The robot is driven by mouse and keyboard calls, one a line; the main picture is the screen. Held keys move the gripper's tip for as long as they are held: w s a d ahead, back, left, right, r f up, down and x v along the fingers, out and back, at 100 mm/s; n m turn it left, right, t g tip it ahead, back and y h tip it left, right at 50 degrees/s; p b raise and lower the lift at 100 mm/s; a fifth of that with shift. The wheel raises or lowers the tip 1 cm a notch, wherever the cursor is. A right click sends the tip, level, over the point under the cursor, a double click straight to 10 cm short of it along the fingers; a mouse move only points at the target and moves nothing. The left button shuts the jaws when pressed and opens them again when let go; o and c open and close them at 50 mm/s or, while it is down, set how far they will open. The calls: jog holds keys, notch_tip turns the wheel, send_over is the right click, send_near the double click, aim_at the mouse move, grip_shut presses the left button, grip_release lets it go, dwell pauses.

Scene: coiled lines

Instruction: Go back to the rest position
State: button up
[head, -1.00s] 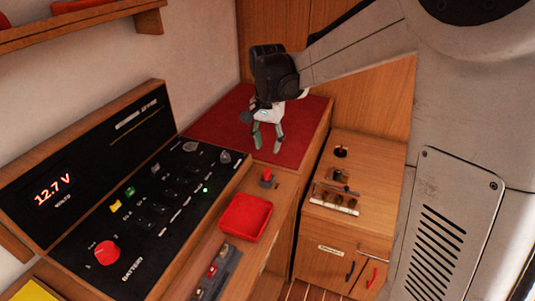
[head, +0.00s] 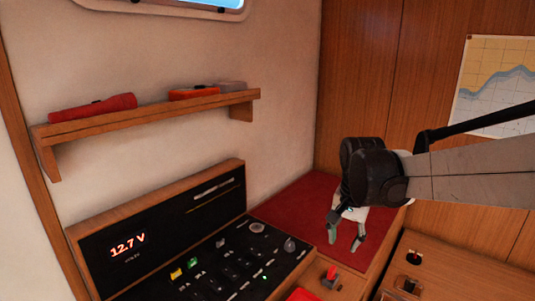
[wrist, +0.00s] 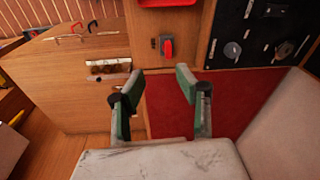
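My gripper (head: 345,236) hangs over the red mat (head: 300,203) at the back corner in the head view, fingers pointing down. In the wrist view my gripper (wrist: 158,88) has its two green-padded fingers apart with nothing between them. The red mat (wrist: 240,100) lies beyond and to the right of the fingers there. My arm reaches in from the right in the head view.
A switch panel (head: 215,265) reading 12.7 V stands at the left. A red switch (head: 331,275) sits on the wood by the mat; it also shows in the wrist view (wrist: 167,47). A chart (head: 497,85) hangs at right.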

jog(key=s+r+n+t, duration=0.1)
jog(key=s+n+t, duration=0.4)
jog(key=s, duration=1.4)
jog(key=shift+s+r+n+t, duration=0.15)
jog(key=shift+s+n+t, duration=0.2)
jog(key=shift+n, duration=0.35)
jog(key=shift+w, duration=0.1)
dwell(0.5)
